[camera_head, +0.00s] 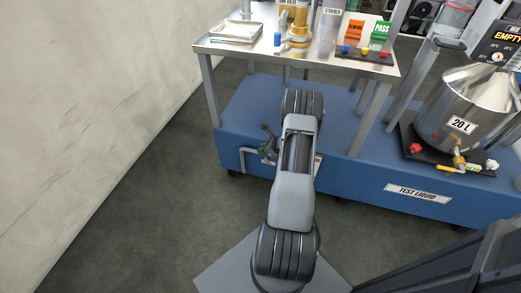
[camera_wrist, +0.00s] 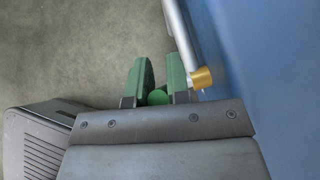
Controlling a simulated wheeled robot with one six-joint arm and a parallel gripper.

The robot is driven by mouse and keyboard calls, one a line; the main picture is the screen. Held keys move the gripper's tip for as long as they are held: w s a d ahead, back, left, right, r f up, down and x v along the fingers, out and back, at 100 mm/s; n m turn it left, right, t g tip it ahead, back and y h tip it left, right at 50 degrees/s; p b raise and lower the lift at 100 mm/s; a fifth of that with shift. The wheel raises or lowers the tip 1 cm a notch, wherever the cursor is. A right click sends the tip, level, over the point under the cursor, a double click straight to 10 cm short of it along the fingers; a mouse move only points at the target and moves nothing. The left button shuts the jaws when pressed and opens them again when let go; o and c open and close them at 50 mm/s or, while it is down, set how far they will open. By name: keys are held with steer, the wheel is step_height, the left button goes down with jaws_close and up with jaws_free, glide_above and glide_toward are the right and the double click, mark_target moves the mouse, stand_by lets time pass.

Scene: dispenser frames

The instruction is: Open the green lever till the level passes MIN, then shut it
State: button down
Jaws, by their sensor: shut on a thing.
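My gripper (camera_wrist: 158,64) shows in the wrist view with two green fingers on dark mounts. It is shut on a rounded green piece, the green lever (camera_wrist: 157,97), of which only a small part shows between the fingers. A brass fitting (camera_wrist: 202,77) sits just right of the right finger, beside a pale pipe (camera_wrist: 181,35). In the head view my arm covers most of this area in front of the blue cart. A small dark and greenish part (camera_head: 266,149) shows left of my arm; its detail is too small to tell. I see no MIN mark or liquid level.
The blue cart base (camera_head: 245,110) carries a TEST LIQUID label (camera_head: 417,193). A steel 20 L pot (camera_head: 465,100) stands at right, below a display (camera_head: 505,38) reading EMPTY. Floor at left is clear.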

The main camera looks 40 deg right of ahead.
steer(key=shift+w, duration=0.1)
steer(key=c, duration=1.1)
jaws_free()
steer(key=p+v, duration=0.3)
steer(key=v, duration=1)
steer(key=shift+s+r+p, duration=0.25)
steer(key=shift+r+p, duration=0.05)
steer(key=shift+r, duration=0.05)
steer(key=shift+d, duration=0.1)
